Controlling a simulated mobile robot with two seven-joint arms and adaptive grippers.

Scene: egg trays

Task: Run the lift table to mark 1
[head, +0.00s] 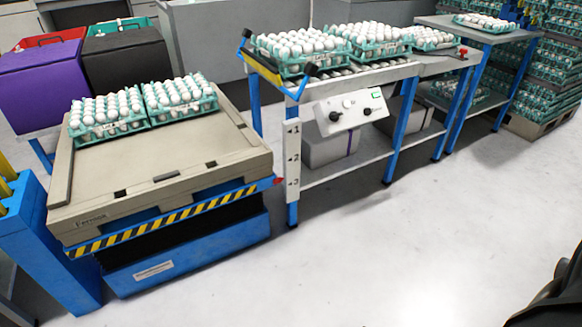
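The lift table (190,243) stands at the left, with a blue base and a yellow-and-black striped edge. It bears a beige pallet (150,160) with two green trays of white eggs (108,112) at its back. A white scale (293,160) with marks 1, 2 and 3, top to bottom, is on the post to its right. A small red pointer (278,181) at the table's corner is level with about mark 3. A grey control box (348,112) with two black knobs and a green-lit display hangs on the bench. A dark part of mine, possibly my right gripper (556,290), shows at the lower right edge. My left gripper is not in view.
A side table (480,36) and stacked trays (558,75) stand at the right. Purple (42,85) and black bins stand at the back left. The floor in front is clear.

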